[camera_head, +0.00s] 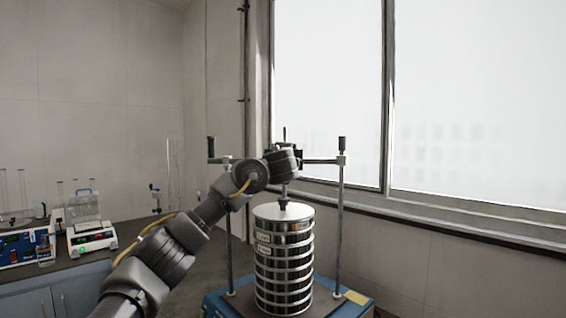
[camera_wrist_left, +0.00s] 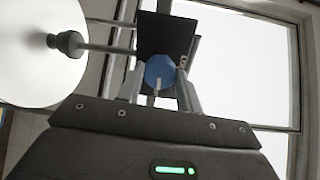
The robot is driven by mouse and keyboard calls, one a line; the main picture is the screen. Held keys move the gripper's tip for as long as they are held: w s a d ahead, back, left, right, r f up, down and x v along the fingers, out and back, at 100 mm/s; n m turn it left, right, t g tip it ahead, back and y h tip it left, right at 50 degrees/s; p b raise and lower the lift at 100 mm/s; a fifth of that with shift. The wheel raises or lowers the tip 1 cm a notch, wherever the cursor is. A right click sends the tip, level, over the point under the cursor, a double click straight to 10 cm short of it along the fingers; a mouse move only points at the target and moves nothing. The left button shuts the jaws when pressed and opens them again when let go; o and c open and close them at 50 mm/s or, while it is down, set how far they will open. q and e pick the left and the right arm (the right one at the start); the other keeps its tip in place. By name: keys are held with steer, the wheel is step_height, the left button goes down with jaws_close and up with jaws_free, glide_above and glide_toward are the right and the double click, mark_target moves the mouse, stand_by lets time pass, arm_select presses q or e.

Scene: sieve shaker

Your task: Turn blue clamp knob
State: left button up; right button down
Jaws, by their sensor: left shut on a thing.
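The blue clamp knob (camera_wrist_left: 160,70) shows in the left wrist view, between the two fingers of my left gripper (camera_wrist_left: 161,80). The gripper is shut on it. In the head view my left arm comes in from the left and its wrist hides the knob at the clamp bar (camera_head: 322,161). Below the bar the clamp rod ends in a dark foot over the lid of the sieve stack (camera_head: 284,260). The round bright lid (camera_wrist_left: 28,30) also shows at the left of the wrist view. My right gripper is in neither view.
Two upright posts (camera_head: 341,225) flank the stack on the blue shaker base (camera_head: 358,306). A window fills the wall behind. A bench at the left holds a balance (camera_head: 92,238) and a blue-fronted instrument (camera_head: 25,244).

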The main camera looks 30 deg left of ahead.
arm_select(q)
steer(key=shift+m, duration=0.5)
steer(key=o, duration=1)
steer(key=shift+d, duration=0.1)
steer(key=b+v, duration=0.4)
steer(key=v, duration=0.6)
steer(key=shift+s+d, duration=0.1)
steer(key=shift+s, duration=0.25)
